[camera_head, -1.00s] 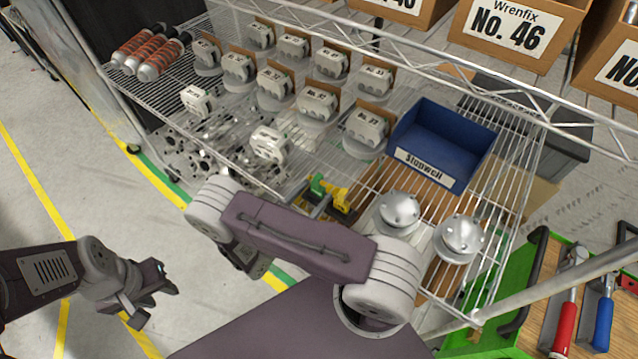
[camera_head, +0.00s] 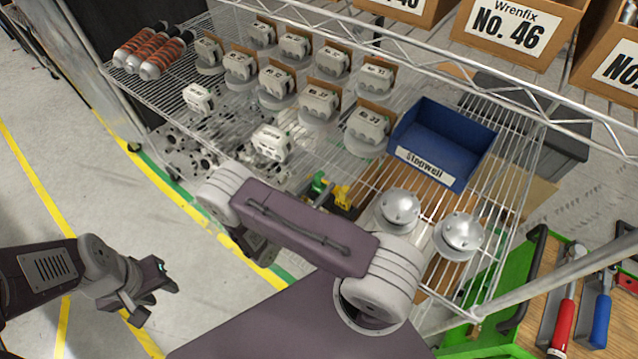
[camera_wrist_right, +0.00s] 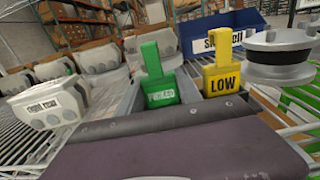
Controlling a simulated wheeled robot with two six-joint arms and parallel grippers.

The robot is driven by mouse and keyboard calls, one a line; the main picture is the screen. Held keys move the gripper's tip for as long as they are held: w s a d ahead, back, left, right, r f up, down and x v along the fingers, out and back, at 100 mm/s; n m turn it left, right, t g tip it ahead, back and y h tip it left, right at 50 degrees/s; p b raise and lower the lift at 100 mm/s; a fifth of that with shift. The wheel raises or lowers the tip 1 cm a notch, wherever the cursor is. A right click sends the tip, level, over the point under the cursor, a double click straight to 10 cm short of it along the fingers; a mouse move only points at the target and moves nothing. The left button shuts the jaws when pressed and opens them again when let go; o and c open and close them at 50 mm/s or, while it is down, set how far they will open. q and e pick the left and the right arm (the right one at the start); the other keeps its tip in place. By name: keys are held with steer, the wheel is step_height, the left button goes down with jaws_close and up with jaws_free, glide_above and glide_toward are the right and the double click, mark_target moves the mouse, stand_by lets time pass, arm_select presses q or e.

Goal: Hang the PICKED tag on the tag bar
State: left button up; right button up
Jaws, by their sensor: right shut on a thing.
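The green tag (camera_wrist_right: 160,92) stands upright with a loop-shaped top and a small label in the right wrist view; its label is too blurred to read surely. It shows as a small green patch (camera_head: 318,184) beyond my right arm in the head view. My right gripper (camera_wrist_right: 158,86) is shut on the green tag. The yellow LOW tag (camera_wrist_right: 222,78) is upright just right of the green one, apart from it. I cannot make out the tag bar; my arm hides that part of the shelf. My left gripper (camera_head: 155,290) is open and empty over the floor.
The wire shelf holds rows of grey calipers (camera_head: 270,143), orange coil-over parts (camera_head: 152,50), two silver hubs (camera_head: 459,236) and a blue Stopwell bin (camera_head: 443,145). A green-edged tool tray (camera_head: 480,340) is at lower right. Cardboard boxes (camera_head: 518,32) line the upper shelf.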

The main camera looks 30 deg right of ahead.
mark_target(317, 182)
steer(key=shift+r+p, duration=1.2)
steer(key=shift+r, duration=0.45)
steer(key=shift+a, duration=0.15)
steer(key=b+v, duration=0.1)
steer(key=v, duration=0.6)
steer(key=shift+s+a, duration=0.2)
steer(key=shift+a, duration=0.15)
